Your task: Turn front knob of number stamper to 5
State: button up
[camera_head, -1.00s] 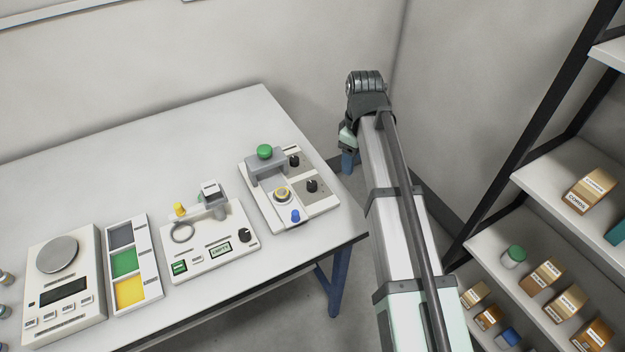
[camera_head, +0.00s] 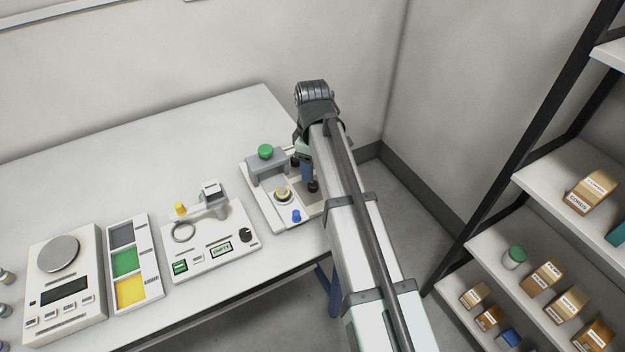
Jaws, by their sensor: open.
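The number stamper seems to be the white device (camera_head: 257,207) at the table's right end, with a green button (camera_head: 265,151) on a grey bridge. It has two black knobs on its right side. The front knob (camera_head: 313,187) shows just below my gripper, and the rear knob (camera_head: 295,161) is partly covered by it. My gripper (camera_head: 307,178) points down over the stamper's right side, close to the front knob. Whether it touches the knob cannot be told. My arm hides the stamper's right edge. The knob's number setting is too small to read.
A blue knob (camera_head: 296,216) and a round yellow-ringed part (camera_head: 282,195) sit left of the front knob. A device with a small display (camera_head: 221,249), a colored tray (camera_head: 149,257) and a scale (camera_head: 99,323) stand further left. Shelves (camera_head: 552,177) stand at right.

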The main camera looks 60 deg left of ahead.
aim_at(313, 186)
jog(key=shift+f, duration=3.1)
jog(key=shift+c, duration=0.5)
jog(key=c, duration=1)
jog(key=shift+o, duration=0.2)
